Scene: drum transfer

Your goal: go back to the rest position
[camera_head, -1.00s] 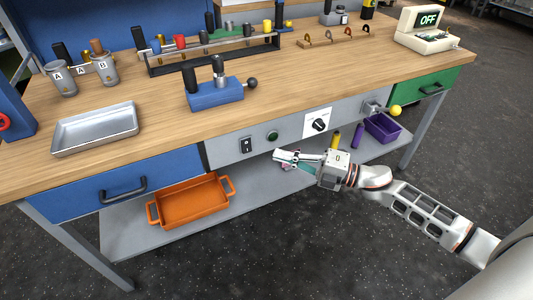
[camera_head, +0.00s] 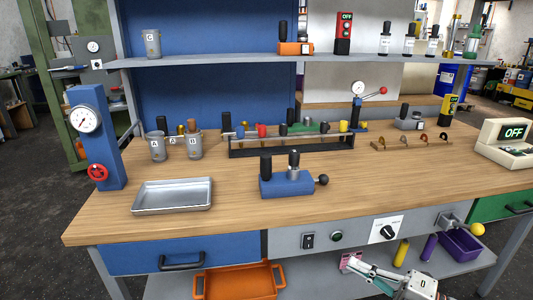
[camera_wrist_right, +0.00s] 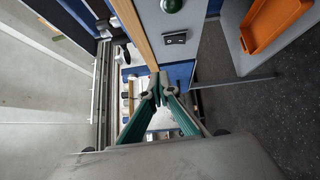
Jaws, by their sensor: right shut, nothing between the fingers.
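My right gripper (camera_head: 362,273) shows at the bottom right of the head view, in front of the bench and below the table top's front edge. Its fingers are shut and empty. In the right wrist view its two teal-lined fingers meet at the tips (camera_wrist_right: 158,90), with nothing between them. My left gripper is in neither view.
A wooden bench top (camera_head: 110,222) holds a metal tray (camera_head: 172,194), a blue fixture (camera_head: 287,183) and a rack (camera_head: 290,148). Below are an orange bin (camera_head: 238,282), a pink item (camera_head: 350,261) close to the right gripper, and a purple bin (camera_head: 462,244). A shelf (camera_head: 210,60) runs above.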

